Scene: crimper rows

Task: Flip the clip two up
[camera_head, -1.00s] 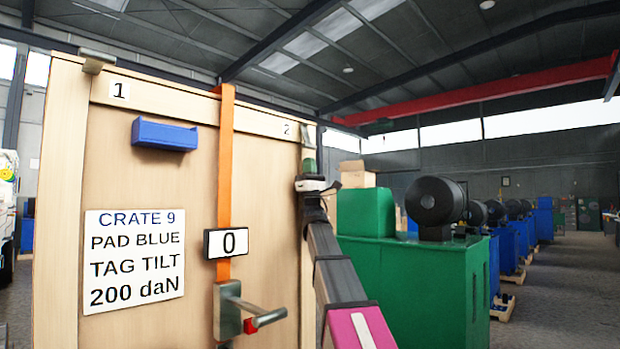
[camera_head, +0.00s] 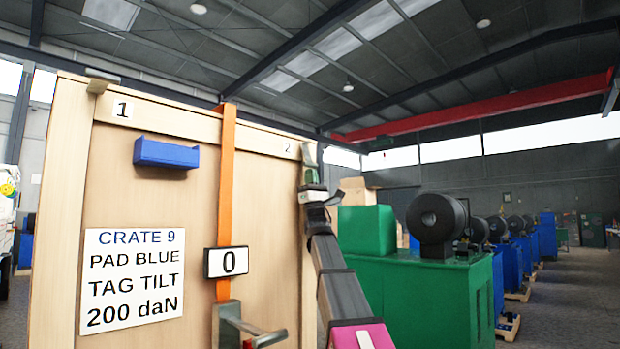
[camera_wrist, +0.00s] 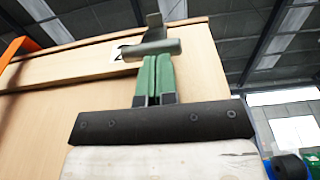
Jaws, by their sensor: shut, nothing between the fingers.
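The crate (camera_head: 200,200) fills the left of the head view. Clip two (camera_head: 309,153) is a grey-green metal piece at its top right corner, beside the label "2" (camera_head: 287,148). In the wrist view clip two (camera_wrist: 151,48) shows a crosswise bar with an upright plate above it. My gripper (camera_head: 311,172) has green fingers, shut and empty, pointing up from just below the clip. In the wrist view its fingertips (camera_wrist: 158,62) reach the bar's underside; whether they touch cannot be told. Clip one (camera_head: 98,80) juts out at the top left corner.
An orange strap (camera_head: 227,170) runs down the crate past a "0" display (camera_head: 226,262) to a metal lever (camera_head: 245,325). A blue pad (camera_head: 165,153) sticks out near the top left. Green machinery (camera_head: 420,290) stands to the right of my arm.

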